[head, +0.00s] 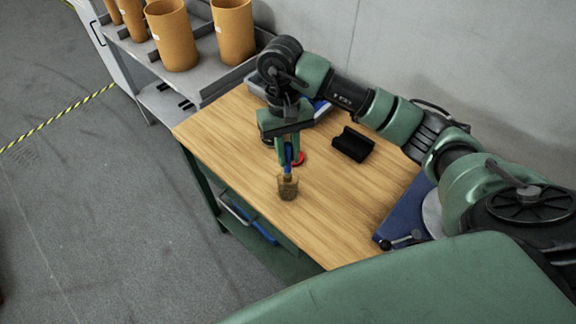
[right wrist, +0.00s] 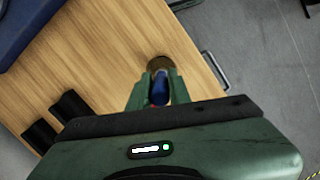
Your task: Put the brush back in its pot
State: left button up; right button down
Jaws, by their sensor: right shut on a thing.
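My right gripper (head: 289,156) is shut on the brush (head: 288,153), gripping its blue handle. The brush points down, roughly upright. I cannot tell how far the tip is inside the pot. In the right wrist view, the blue handle (right wrist: 160,92) sits between the fingers (right wrist: 158,88), with the pot (right wrist: 159,63) just beyond it. My left gripper is not in view.
A shelf with orange-brown cylinders (head: 172,38) stands back left.

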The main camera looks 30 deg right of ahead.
aim_at(288, 172)
notch_tip(288, 172, down, 3)
jog(key=shift+r+p, duration=0.2)
jog(key=shift+p, duration=0.15)
notch_tip(288, 172, down, 3)
jog(key=shift+f+p, duration=0.1)
jog(key=shift+p, duration=0.4)
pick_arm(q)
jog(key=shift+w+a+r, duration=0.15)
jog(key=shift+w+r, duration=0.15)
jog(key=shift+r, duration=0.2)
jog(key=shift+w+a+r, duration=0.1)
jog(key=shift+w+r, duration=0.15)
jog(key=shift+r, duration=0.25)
pick_arm(e)
jog(key=shift+f, duration=0.1)
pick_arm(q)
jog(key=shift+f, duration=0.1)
pick_arm(e)
jog(key=shift+f+b, duration=0.2)
jog(key=shift+b, duration=0.15)
jog(key=c, duration=1.3)
grip_release()
jog(key=shift+r, duration=0.1)
